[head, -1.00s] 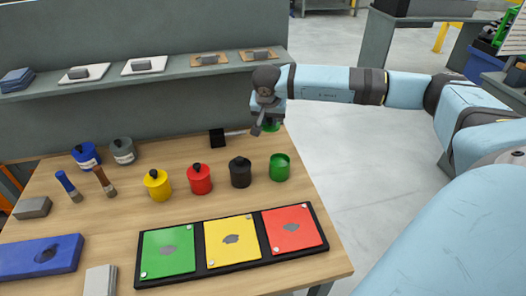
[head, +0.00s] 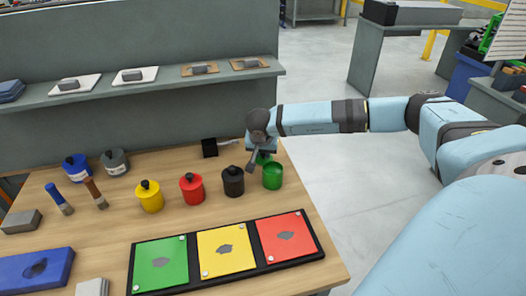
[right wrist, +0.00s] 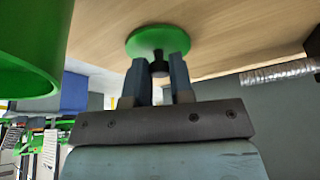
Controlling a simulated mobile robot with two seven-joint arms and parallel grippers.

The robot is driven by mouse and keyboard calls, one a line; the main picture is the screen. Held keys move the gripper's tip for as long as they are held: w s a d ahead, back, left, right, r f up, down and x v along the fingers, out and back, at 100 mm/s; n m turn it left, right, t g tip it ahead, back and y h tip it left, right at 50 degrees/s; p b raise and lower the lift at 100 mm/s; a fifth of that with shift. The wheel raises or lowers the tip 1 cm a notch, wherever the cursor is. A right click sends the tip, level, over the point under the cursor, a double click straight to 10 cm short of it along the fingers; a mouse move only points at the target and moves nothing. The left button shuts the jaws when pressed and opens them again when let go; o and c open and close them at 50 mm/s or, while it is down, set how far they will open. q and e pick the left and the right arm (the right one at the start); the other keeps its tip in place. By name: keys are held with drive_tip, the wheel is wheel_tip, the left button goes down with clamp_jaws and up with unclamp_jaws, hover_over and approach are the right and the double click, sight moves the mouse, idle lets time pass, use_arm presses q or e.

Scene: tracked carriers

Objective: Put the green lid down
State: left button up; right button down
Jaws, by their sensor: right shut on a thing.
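The green lid (head: 262,159) is held by my right gripper (head: 253,158) just behind the open green pot (head: 272,178). In the right wrist view the two fingers (right wrist: 159,80) are shut on the lid's black knob, and the green disc (right wrist: 145,42) faces the wooden table top (right wrist: 220,25). The lid is close to the wood; I cannot tell whether it touches. The green pot (right wrist: 25,50) fills the upper left of that view, apart from the lid. My left gripper is not in view.
Black (head: 232,182), red (head: 191,189) and yellow (head: 150,197) lidded pots stand left of the green pot. A black-and-grey tool (head: 210,147) lies behind them. A tray (head: 205,284) with green, yellow and red panels lies in front. The table's right edge is close.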

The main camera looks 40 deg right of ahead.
drive_tip(key=shift+f, duration=0.2)
drive_tip(key=c, duration=1)
unclamp_jaws()
drive_tip(key=shift+r, duration=0.1)
drive_tip(key=shift+r, duration=0.25)
drive_tip(key=v, duration=1.1)
drive_tip(key=shift+r+p, duration=0.4)
drive_tip(key=shift+s+a+f, duration=0.1)
drive_tip(key=shift+s, duration=0.05)
